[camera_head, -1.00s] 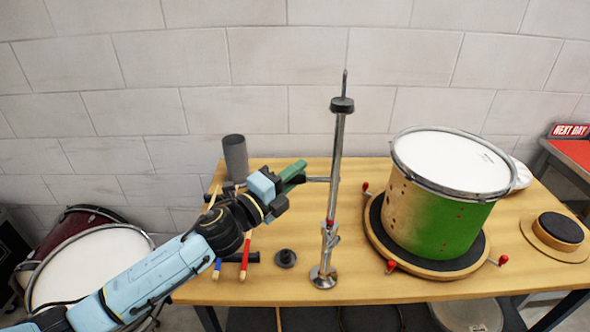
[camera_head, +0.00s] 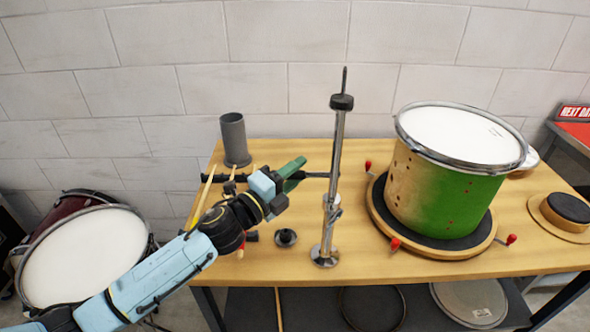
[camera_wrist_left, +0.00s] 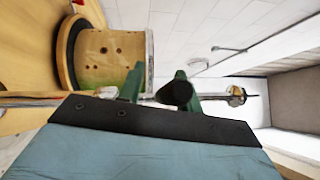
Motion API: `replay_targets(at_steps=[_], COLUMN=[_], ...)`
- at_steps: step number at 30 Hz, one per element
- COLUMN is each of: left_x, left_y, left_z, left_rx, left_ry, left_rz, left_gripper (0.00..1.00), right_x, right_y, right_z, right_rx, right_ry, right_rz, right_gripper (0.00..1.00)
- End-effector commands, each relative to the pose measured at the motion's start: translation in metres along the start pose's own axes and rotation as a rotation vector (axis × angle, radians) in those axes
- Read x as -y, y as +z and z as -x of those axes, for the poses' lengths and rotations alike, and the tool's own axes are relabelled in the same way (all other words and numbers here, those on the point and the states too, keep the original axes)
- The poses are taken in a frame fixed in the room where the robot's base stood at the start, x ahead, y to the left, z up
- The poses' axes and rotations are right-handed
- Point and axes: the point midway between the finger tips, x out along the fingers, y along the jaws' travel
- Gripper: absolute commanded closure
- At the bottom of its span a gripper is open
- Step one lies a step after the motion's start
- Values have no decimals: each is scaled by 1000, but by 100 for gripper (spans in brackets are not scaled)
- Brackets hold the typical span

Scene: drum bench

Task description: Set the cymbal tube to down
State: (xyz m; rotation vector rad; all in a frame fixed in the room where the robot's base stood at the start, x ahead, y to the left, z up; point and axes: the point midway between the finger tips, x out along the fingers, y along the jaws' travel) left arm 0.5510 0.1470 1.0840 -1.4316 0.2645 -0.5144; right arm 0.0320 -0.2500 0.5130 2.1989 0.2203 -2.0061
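The cymbal tube (camera_head: 338,140) is a chrome upright with a black collar near its top. It stands in a lower stand (camera_head: 326,225) with a round metal base on the bench. A thin handle (camera_head: 317,175) sticks out left from the tube; its dark end (camera_wrist_left: 174,95) faces the camera in the left wrist view. My left gripper (camera_head: 293,172), with green fingers, is at this handle. In the left wrist view, the fingers (camera_wrist_left: 160,83) stand apart with the handle end between them, near the right finger, and a gap on the other side. My right gripper is not in view.
A green and tan drum (camera_head: 440,190) sits on a round turntable (camera_head: 425,247) with red knobs, right of the stand. A grey cup (camera_head: 236,140), drumsticks (camera_head: 202,196) and a small black piece (camera_head: 285,237) are at the left. A round pad (camera_head: 567,208) lies far right.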

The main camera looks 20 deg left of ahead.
Motion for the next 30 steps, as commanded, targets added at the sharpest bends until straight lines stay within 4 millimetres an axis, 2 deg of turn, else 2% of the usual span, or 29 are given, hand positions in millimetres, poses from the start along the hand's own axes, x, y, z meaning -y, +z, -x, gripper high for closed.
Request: replay_targets(at_steps=[10, 14, 30], left_x=[3, 2, 0], left_y=[1, 1, 0], left_z=[0, 10, 108], left_rx=[0, 0, 0], left_ry=[-6, -5, -2], left_rz=[-3, -2, -1], left_gripper=[59, 59, 59], right_x=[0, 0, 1], right_y=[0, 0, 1], right_z=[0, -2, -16], right_rx=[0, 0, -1], right_ry=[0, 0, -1], right_rz=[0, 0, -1], right_gripper=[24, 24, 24])
